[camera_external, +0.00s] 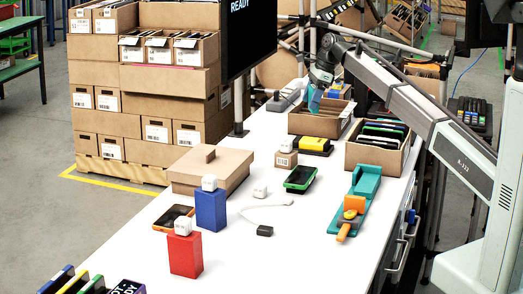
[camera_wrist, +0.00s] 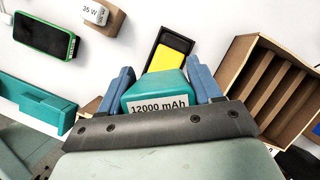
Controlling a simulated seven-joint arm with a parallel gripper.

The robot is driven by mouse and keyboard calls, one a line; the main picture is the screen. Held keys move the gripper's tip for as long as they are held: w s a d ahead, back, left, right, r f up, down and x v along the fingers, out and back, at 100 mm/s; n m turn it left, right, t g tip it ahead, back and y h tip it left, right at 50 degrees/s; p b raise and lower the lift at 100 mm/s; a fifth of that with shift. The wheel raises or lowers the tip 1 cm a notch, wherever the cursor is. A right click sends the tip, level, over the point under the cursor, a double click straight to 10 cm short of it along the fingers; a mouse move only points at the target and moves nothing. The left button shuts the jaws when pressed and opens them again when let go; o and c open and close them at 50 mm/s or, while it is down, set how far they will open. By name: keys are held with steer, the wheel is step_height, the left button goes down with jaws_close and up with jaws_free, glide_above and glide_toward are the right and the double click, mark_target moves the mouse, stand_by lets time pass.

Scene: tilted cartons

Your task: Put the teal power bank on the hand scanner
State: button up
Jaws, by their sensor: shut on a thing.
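The teal power bank (camera_wrist: 157,92), labelled 12000 mAh, is held between the two blue fingers of my gripper (camera_wrist: 158,88) in the wrist view. No thing is clearly marked as the hand scanner. A green-edged handheld device with a dark screen (camera_external: 300,179) lies flat on the table; it also shows in the wrist view (camera_wrist: 42,36). Its top looks bare.
A yellow block on a black base (camera_external: 315,145) lies near a small carton (camera_external: 286,159). Divided cartons (camera_external: 376,155) stand along the right. A teal and orange item (camera_external: 352,205) lies at the right edge. White chargers stand on blue (camera_external: 211,208) and red (camera_external: 185,255) blocks.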

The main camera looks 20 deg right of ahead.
steer(key=shift+w+m+t, duration=0.3)
steer(key=shift+w+m, duration=0.05)
steer(key=shift+m, duration=0.65)
steer(key=shift+f, duration=0.1)
glide_above(301, 140)
steer(key=d, duration=0.2)
steer(key=shift+s+f, duration=0.2)
steer(key=shift+f, duration=2.25)
steer(key=shift+s+f, duration=0.15)
steer(key=shift+f, duration=2.25)
steer(key=shift+f, duration=0.15)
steer(key=o, duration=1.2)
steer(key=v, duration=1.2)
steer(key=shift+d, duration=0.1)
